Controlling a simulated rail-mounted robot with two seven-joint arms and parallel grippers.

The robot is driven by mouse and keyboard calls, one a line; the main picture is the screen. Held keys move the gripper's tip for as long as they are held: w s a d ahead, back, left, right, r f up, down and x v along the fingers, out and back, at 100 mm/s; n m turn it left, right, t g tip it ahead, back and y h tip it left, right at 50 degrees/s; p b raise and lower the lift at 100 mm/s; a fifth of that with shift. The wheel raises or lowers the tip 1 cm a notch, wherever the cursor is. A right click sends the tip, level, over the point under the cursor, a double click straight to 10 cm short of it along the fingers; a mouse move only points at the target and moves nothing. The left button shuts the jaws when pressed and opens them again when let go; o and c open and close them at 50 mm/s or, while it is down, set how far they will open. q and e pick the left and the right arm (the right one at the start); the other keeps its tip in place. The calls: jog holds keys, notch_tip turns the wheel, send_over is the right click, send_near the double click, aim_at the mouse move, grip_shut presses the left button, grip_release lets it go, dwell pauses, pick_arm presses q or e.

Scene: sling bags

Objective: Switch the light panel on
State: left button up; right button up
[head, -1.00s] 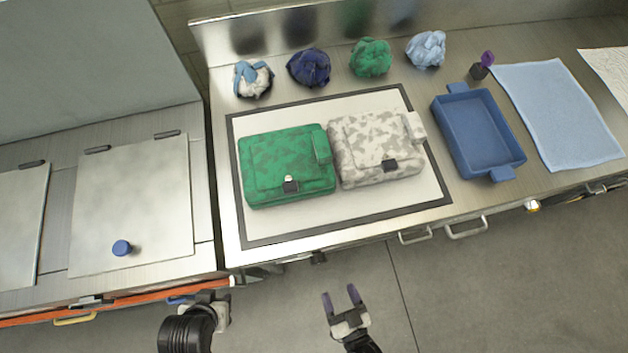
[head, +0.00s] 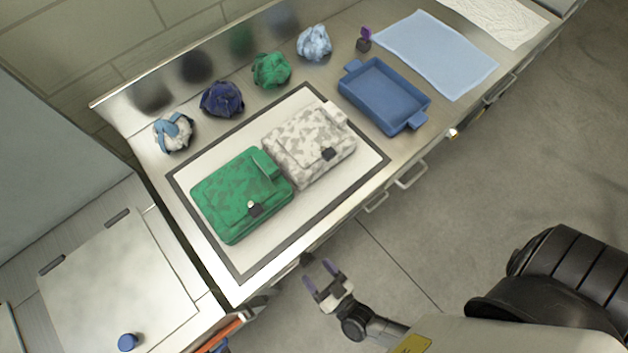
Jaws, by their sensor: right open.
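The light panel (head: 297,197) is a flat white sheet with a dark frame, set on the metal counter. I cannot tell whether it is lit. A green camouflage bag (head: 238,193) and a grey-white camouflage bag (head: 300,140) lie side by side on it. A small dark knob-like part (head: 306,259) sits at the counter's front edge near the panel; I cannot tell whether it is a switch. My right gripper (head: 319,271) is open and empty, in front of the counter edge, close to that dark part. My left gripper is out of view.
Crumpled cloths, including a navy one (head: 222,99), line the counter's back. A blue tray (head: 384,95) and light blue cloth (head: 436,52) lie to the right. Drawer handles (head: 410,171) stick out from the front. A blue-knobbed lid (head: 105,285) is at lower left.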

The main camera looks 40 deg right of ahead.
aim_at(308, 262)
jog(key=shift+w, duration=2.25)
jog(key=shift+c, duration=0.5)
jog(key=c, duration=0.8)
jog(key=shift+c, duration=0.2)
